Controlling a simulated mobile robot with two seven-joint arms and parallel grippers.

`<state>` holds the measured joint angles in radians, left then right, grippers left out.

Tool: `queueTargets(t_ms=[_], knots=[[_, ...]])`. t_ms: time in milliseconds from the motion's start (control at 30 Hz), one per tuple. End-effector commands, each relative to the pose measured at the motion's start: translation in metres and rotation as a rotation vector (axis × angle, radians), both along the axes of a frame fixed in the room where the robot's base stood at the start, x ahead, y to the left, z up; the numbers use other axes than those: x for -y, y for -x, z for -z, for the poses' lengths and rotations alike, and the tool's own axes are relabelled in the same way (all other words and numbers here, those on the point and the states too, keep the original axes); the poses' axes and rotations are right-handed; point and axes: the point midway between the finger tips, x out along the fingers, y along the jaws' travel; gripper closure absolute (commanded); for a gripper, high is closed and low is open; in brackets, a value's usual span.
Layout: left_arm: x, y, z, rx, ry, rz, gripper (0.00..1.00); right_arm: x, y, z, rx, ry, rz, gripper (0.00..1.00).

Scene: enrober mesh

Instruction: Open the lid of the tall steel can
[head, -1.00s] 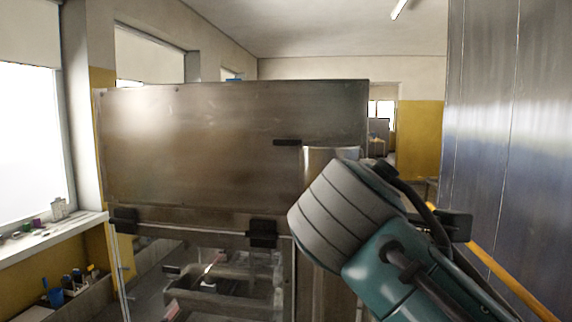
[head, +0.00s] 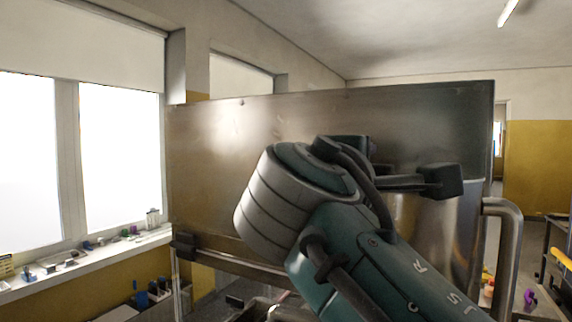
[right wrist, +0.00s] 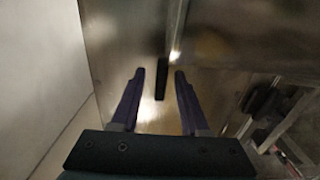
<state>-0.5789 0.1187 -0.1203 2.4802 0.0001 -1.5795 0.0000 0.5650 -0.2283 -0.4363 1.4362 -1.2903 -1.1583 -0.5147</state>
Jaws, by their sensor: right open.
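A tall, shiny steel cylinder (head: 458,235), which looks like the steel can, stands behind my right arm, with a bent tube handle (head: 514,215) beside it. A wide steel panel (head: 215,150) reaches across behind the arm; the arm hides part of it and much of the cylinder. I cannot make out the can's lid. In the right wrist view my right gripper (right wrist: 159,74) is open, with a small black handle (right wrist: 161,78) seen between its fingertips, in front of steel surfaces. I cannot tell whether they touch. My left gripper is not in view.
A window sill (head: 95,260) with several small items runs along the left. A dark trolley-like frame (head: 555,260) with coloured items stands at the right. A yellow wall (head: 540,165) is far behind.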

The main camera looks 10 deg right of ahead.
Motion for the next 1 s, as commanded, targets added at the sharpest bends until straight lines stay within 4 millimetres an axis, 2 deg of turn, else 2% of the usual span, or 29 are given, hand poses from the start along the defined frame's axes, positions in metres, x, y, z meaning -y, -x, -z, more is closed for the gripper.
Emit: queueTargets(t_ms=[400, 800, 1000], knots=[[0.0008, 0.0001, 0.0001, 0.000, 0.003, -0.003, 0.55, -0.0029, 0.0021, 0.0005, -0.001, -0.002, 0.001, 0.55], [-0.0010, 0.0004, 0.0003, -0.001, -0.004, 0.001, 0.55, -0.0026, 0.0020, 0.0004, 0.000, -0.001, 0.002, 1.00], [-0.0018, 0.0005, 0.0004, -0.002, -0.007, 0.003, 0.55, -0.0025, 0.0019, 0.0005, 0.000, -0.001, 0.002, 1.00]])
